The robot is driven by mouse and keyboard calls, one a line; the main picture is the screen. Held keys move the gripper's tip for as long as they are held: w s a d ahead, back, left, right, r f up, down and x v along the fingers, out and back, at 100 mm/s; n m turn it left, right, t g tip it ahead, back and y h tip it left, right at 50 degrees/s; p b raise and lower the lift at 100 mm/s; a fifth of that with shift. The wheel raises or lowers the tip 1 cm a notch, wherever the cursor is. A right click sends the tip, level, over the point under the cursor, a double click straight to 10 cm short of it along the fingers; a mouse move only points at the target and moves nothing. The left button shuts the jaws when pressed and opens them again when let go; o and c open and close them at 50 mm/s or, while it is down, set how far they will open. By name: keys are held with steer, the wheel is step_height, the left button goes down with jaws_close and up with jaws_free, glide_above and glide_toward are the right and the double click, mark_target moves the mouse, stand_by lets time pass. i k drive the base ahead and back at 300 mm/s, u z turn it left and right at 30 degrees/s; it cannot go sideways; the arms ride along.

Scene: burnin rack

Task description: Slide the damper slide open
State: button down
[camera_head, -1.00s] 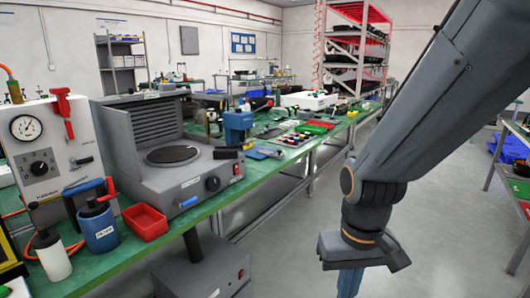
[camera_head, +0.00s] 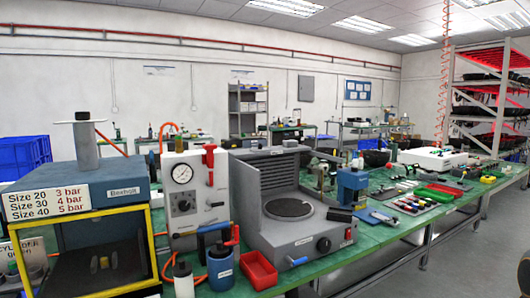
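A grey bench unit (camera_head: 270,236) with a slatted back hood (camera_head: 277,175) and a dark round plate (camera_head: 289,208) stands on the green bench, in the middle of the head view. A small blue-grey tab (camera_head: 298,261) sticks out at the lower front of its body, beside a white label. It may be the damper slide, but I cannot tell for sure or read its position. A dark round knob (camera_head: 323,245) is to the right of the tab.
A red bin (camera_head: 259,270), a blue canister (camera_head: 220,268) and a white bottle (camera_head: 183,280) stand left of the unit's front. A gauge box (camera_head: 190,195) and a yellow-framed press (camera_head: 80,215) are further left. A blue device (camera_head: 352,190) stands to the right.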

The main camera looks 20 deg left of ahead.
mark_target(260, 149)
steer(key=z, duration=0.05)
steer(key=k, duration=0.6)
steer(key=u, duration=0.6)
steer(key=i, duration=1)
steer(key=u, duration=0.15)
